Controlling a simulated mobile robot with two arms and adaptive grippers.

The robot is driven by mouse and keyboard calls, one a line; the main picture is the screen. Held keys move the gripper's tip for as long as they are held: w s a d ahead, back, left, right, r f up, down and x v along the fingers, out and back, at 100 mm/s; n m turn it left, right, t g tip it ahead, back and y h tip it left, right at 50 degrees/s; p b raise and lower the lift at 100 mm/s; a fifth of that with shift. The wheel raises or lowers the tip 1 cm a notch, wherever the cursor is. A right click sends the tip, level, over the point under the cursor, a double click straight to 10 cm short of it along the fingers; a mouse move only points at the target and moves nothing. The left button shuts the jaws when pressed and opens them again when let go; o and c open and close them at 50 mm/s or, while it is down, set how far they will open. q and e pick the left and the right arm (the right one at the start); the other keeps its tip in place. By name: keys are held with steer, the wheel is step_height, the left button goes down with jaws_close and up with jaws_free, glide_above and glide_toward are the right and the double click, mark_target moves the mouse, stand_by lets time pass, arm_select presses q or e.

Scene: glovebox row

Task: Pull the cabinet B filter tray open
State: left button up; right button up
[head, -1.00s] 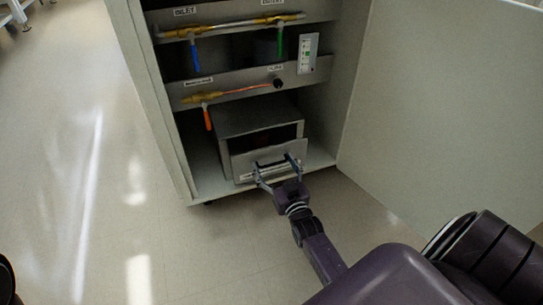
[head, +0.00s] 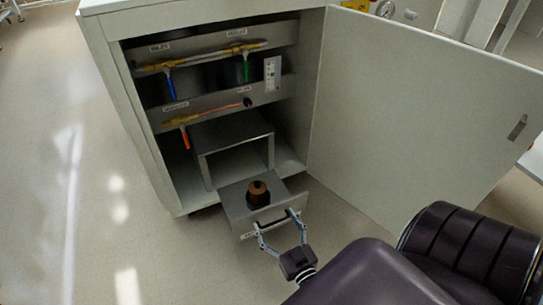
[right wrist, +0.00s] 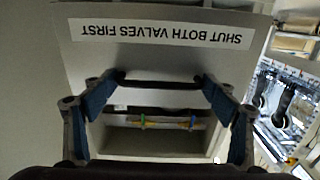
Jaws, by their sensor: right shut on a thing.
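The cabinet B filter tray (head: 237,204) is a grey metal drawer, pulled well out of its box-like housing (head: 235,130) at the bottom of the open cabinet. A dark brown canister with an orange-brown top (head: 258,194) stands inside it. My right gripper (head: 277,224) is shut on the dark bar handle (right wrist: 160,84) at the tray's front. In the right wrist view the tray front (right wrist: 165,62) carries an upside-down label reading "SHUT BOTH VALVES FIRST". My left gripper is not in view.
Above the housing are two panels with a blue lever (head: 171,88), a green lever (head: 246,72) and an orange lever (head: 185,138), all hanging down. The cabinet door (head: 410,110) stands wide open at the right. Clear floor (head: 110,235) lies to the left.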

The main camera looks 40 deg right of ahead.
steer(key=shift+s, duration=0.3)
steer(key=o, duration=1.6)
steer(key=shift+o, duration=0.2)
steer(key=shift+r, duration=0.1)
step_height(320, 180, up, 10)
steer(key=shift+f, duration=0.1)
